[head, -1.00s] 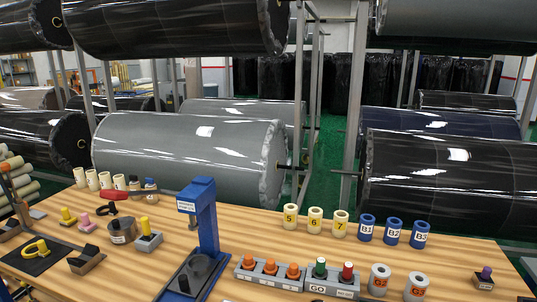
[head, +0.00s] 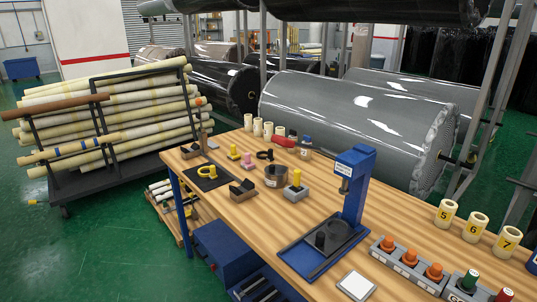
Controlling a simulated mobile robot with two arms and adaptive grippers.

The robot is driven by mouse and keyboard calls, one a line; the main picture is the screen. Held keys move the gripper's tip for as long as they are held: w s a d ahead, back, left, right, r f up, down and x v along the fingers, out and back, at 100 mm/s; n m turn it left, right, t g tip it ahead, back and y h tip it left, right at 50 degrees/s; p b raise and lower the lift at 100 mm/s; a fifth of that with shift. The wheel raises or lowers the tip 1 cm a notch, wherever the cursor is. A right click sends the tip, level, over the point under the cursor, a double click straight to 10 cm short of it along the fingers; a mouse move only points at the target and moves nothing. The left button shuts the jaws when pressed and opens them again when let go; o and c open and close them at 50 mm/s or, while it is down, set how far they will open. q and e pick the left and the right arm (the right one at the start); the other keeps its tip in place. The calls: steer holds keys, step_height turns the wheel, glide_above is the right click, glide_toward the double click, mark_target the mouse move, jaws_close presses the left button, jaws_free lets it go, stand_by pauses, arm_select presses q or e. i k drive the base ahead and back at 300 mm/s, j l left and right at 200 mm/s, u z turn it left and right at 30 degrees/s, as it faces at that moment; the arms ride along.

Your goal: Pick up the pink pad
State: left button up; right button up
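A small pink piece (head: 248,160), the only pink thing I see, stands on the wooden table (head: 230,205) toward its far left part. It looks like a small knob on a base, but it is too small to make out well. A yellow-topped piece (head: 233,153) stands just left of it, and a dark ring-shaped item (head: 265,155) lies to its right. Nothing covers the pink piece. Neither of my grippers is in the head view.
A blue press (head: 352,185) stands on the table's right half. Orange-knobbed blocks (head: 408,259) and numbered cream rolls (head: 447,212) line the right. A rack of long rolls (head: 110,115) stands at left. Large wrapped rolls (head: 360,115) hang behind. Green floor is open at front left.

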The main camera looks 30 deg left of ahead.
mark_target(247, 164)
steer(key=u, duration=1.05)
steer(key=z, duration=1.15)
steer(key=i+j, duration=0.15)
steer(key=j, duration=0.25)
steer(key=i+j, duration=0.1)
steer(key=j, duration=0.25)
steer(key=i+j, duration=0.15)
steer(key=j, duration=0.25)
steer(key=i+j+z, duration=0.1)
steer(key=j, duration=0.3)
steer(key=i+j, duration=0.1)
steer(key=j, duration=0.3)
steer(key=i+j, duration=0.15)
steer(key=j, duration=0.25)
steer(key=i+j, duration=0.1)
steer(key=j, duration=0.3)
